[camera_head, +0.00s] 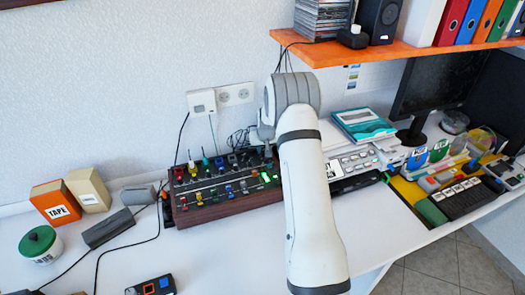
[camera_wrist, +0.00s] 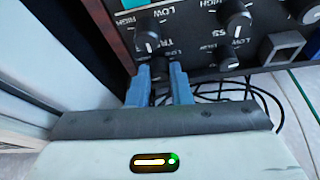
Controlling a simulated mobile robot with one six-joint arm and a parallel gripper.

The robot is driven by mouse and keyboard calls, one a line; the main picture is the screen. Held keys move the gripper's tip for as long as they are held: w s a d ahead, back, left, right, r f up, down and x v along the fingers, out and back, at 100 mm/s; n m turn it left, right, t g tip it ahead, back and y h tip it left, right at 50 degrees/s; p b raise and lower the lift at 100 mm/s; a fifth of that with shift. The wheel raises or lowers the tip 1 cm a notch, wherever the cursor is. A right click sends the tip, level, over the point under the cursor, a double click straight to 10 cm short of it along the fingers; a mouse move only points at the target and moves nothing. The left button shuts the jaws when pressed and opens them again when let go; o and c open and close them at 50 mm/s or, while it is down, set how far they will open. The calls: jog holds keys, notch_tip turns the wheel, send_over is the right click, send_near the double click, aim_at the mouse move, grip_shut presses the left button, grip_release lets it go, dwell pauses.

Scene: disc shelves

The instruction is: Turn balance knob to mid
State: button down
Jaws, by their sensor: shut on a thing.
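The mixer (camera_head: 225,188) is a dark panel in a wooden case on the white desk, with several coloured knobs and sliders. In the wrist view its black panel (camera_wrist: 190,48) fills the top, with black knobs marked with white lines. My gripper (camera_wrist: 160,74) has its two blue-grey fingers shut on a small dark knob (camera_wrist: 159,68) at the panel's edge. The fingers hide most of this knob, so its pointer and label cannot be read. I cannot tell from its label whether it is the balance knob. In the head view my arm hides the gripped spot.
Other knobs (camera_wrist: 148,38) sit close beside the fingers, with a square blue-grey button (camera_wrist: 283,47) to the right. Black cables (camera_wrist: 245,95) lie behind the mixer. An orange shelf (camera_head: 400,52) hangs above.

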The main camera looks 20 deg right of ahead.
jog(key=n+b, duration=0.1)
jog(key=b, duration=0.1)
jog(key=n+y+b, duration=0.1)
jog(key=n+b, duration=0.1)
jog(key=b, duration=0.1)
jog(key=shift+d+f, duration=0.15)
jog(key=shift+f, duration=0.2)
jog(key=n+b, duration=0.1)
jog(key=b, duration=0.1)
jog(key=shift+r+n+y+b, duration=0.25)
jog(key=shift+n+y+b, duration=0.05)
jog(key=shift+n+y, duration=0.1)
jog(key=shift+r, duration=0.1)
jog(key=c, duration=1.6)
grip_release()
jog(key=shift+r, duration=0.1)
jog(key=v, duration=0.7)
jog(key=shift+s+d+r, duration=0.1)
jog(key=shift+d+r, duration=0.05)
jog(key=shift+r, duration=0.1)
